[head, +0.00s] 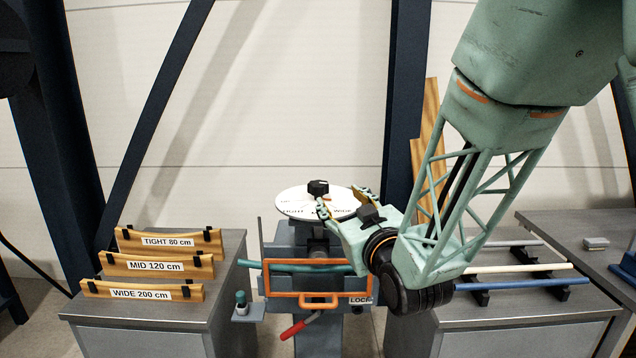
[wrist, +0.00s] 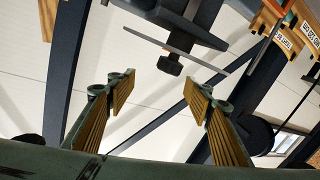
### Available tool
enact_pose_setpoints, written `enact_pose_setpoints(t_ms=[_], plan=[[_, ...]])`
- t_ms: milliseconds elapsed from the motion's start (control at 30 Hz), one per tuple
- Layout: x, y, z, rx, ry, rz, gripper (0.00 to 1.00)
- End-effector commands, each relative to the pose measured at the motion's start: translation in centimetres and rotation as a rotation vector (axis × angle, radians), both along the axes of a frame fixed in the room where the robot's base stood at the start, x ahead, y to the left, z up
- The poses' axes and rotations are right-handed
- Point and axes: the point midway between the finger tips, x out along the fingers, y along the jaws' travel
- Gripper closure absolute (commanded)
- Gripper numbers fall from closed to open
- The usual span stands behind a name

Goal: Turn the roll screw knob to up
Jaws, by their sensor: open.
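The black roll screw knob (head: 318,187) stands on top of a white round dial (head: 292,203). The words TIGHT and WIDE show on the dial; other lettering is too small to read, and my gripper hides part of its right side. My gripper (head: 343,198) is open and empty, close to the right of the knob. In the wrist view, my gripper's ribbed fingers (wrist: 160,90) are spread wide. The knob (wrist: 170,64) shows beyond the fingertips, between them, apart from both. The dial (wrist: 150,39) appears nearly edge-on there.
Below the dial, the bender carries a teal tube (head: 300,267), an orange guard frame (head: 318,293), a LOCK label (head: 361,300) and a red-handled lever (head: 293,330). Wooden templates (head: 155,265) stand on the left cabinet. Tubes (head: 520,268) lie on the right cabinet.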

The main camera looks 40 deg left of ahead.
Motion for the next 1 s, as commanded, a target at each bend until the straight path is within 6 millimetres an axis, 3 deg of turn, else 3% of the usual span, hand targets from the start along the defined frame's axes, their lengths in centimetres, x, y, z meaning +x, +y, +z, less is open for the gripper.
enact_pose_setpoints(t_ms=[333, 1000], plan=[[-1.6, 1.0, -0.4, 0.156, 0.187, -0.008, 0.53], [-1.3, 1.6, -0.4, 0.169, 0.202, -0.009, 0.53]])
